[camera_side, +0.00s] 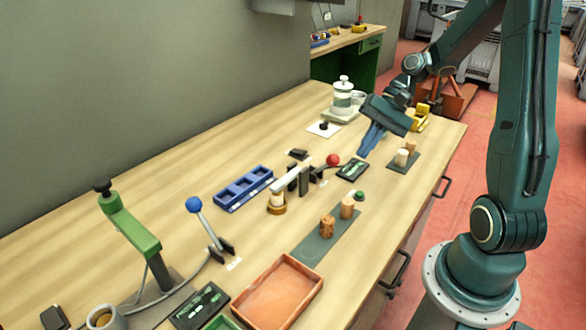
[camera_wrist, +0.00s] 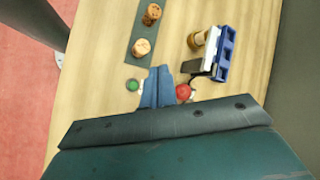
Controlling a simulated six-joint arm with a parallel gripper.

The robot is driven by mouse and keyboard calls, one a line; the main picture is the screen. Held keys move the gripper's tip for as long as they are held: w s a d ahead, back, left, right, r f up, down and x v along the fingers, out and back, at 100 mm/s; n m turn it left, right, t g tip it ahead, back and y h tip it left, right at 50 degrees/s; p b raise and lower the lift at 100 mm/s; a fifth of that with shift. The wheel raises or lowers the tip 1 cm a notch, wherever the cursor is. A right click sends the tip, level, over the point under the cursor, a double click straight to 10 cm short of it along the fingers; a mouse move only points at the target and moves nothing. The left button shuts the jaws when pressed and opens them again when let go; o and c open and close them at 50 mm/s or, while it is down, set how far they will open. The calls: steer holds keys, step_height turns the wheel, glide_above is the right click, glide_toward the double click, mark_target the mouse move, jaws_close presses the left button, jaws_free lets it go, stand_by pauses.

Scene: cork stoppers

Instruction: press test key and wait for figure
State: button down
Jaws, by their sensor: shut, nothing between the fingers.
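My gripper (camera_side: 364,152) has its blue fingers pressed together, empty, pointing down above the far right part of the bench. In the wrist view the closed fingers (camera_wrist: 158,84) lie between a green button (camera_wrist: 132,85) and a red ball knob (camera_wrist: 183,92). The green button (camera_side: 360,195) stands near the bench's front edge, apart from the fingers. A flat dark panel (camera_side: 352,170) lies just below the fingertips; I cannot read a figure on it. The red knob (camera_side: 333,159) belongs to a lever beside a clamp-like device (camera_side: 296,180) with a cork-coloured piece under it.
Corks (camera_side: 327,226) stand on a grey mat (camera_side: 312,250); more stand on a small mat (camera_side: 393,166) at right. A blue tray (camera_side: 243,188), blue-knobbed lever (camera_side: 207,222), green press (camera_side: 130,222) and orange tray (camera_side: 278,296) occupy the bench.

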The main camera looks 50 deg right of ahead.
steer(key=shift+s+d+f+m+t+y, duration=0.1)
steer(key=shift+d+f+m+t+y, duration=0.05)
steer(key=shift+d+f+m+y, duration=0.35)
steer(key=shift+d+f+m+t+y, duration=0.2)
steer(key=shift+d+f, duration=0.1)
steer(key=shift+d, duration=0.3)
steer(key=shift+f, duration=0.1)
steer(key=shift+f, duration=4.3)
steer(key=shift+f, duration=0.85)
steer(key=shift+r, duration=0.85)
steer(key=shift+r, duration=0.1)
steer(key=shift+r, duration=2.4)
